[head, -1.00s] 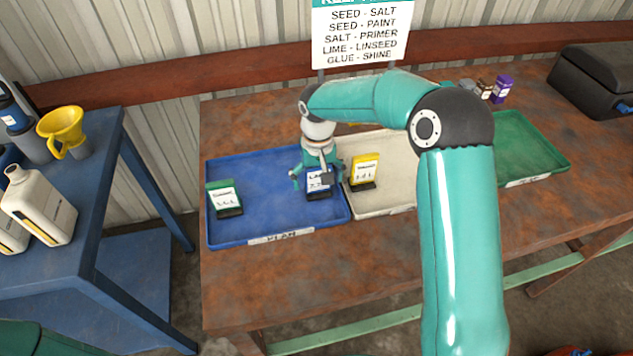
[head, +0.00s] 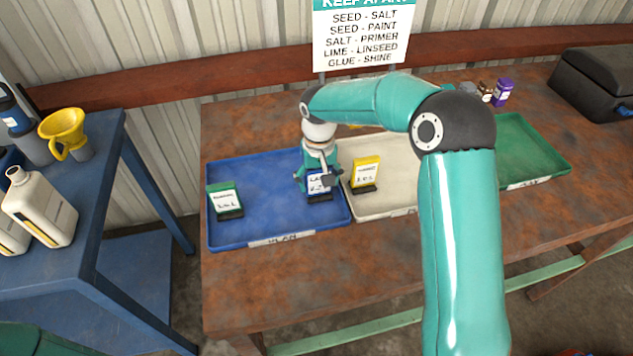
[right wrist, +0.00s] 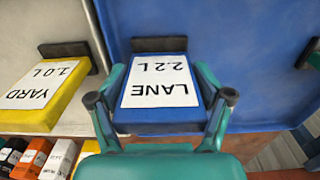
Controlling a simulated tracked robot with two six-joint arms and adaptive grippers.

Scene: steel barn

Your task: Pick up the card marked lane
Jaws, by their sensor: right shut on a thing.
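The card marked LANE (right wrist: 158,82) is blue with a white label reading 2.2 L and has a dark base. It stands in the blue tray (head: 270,225), at the tray's right side; in the head view the card (head: 318,183) is partly hidden by my gripper. My right gripper (right wrist: 162,98) is shut on the card, one finger at each side edge; it also shows in the head view (head: 318,178). My left gripper is not in view.
A green card (head: 226,199) stands at the blue tray's left. A yellow YARD card (head: 365,173) stands close by in the cream tray (head: 385,207). A green tray (head: 540,165) lies to the right. A sign (head: 362,38) stands behind.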

